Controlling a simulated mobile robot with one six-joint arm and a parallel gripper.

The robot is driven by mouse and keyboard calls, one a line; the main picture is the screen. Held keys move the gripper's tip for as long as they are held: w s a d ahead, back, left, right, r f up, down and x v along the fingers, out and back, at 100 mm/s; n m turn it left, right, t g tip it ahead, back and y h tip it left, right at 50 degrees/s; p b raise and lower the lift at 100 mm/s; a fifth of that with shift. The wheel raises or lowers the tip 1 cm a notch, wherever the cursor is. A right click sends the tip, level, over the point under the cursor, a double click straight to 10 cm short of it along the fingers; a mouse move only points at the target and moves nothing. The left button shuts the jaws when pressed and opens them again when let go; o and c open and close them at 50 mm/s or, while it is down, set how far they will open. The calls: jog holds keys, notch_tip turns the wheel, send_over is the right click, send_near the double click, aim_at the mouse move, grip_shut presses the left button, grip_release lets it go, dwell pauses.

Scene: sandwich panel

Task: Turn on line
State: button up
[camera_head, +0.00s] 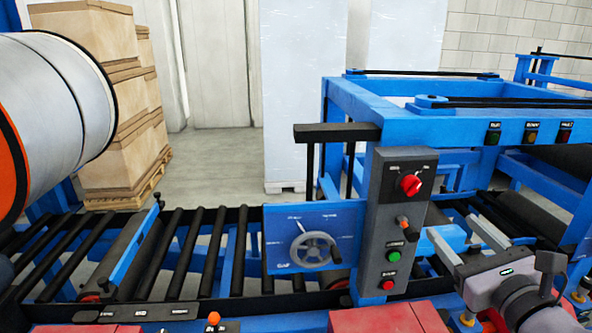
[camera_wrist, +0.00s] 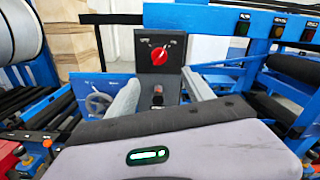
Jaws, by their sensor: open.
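A dark grey control panel (camera_head: 377,215) stands at the front of the line. It carries a red rotary knob (camera_head: 411,185) at the top, a small orange-tipped lever (camera_head: 403,222), a green button (camera_head: 394,256) and a red button (camera_head: 387,284). My gripper (camera_head: 452,222) is open and empty to the right of the panel, pointing at the machine. In the wrist view the knob (camera_wrist: 159,56) shows just above and between the spread fingers, with the lever (camera_wrist: 158,90) lower between them. The buttons are hidden there by my gripper body. I see no contact with the knob.
A blue plate with a grey handwheel (camera_head: 315,249) is left of the panel. Green, amber and red indicators (camera_head: 531,137) sit on the blue beam. A roller conveyor (camera_head: 190,245) runs left, below a large white roll (camera_head: 50,110). Stacked boxes (camera_head: 110,90) stand behind.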

jog(key=p, duration=0.7)
send_near(415, 191)
jog(key=w, duration=1)
jog(key=shift+a, duration=0.1)
jog(key=shift+s, duration=0.1)
jog(key=shift+c, duration=0.4)
grip_shut()
jog(key=shift+r+m+p, duration=0.2)
jog(key=shift+m+p, duration=0.75)
jog(key=shift+m, duration=0.25)
jog(key=shift+f+m, duration=0.2)
jog(key=shift+m, duration=0.2)
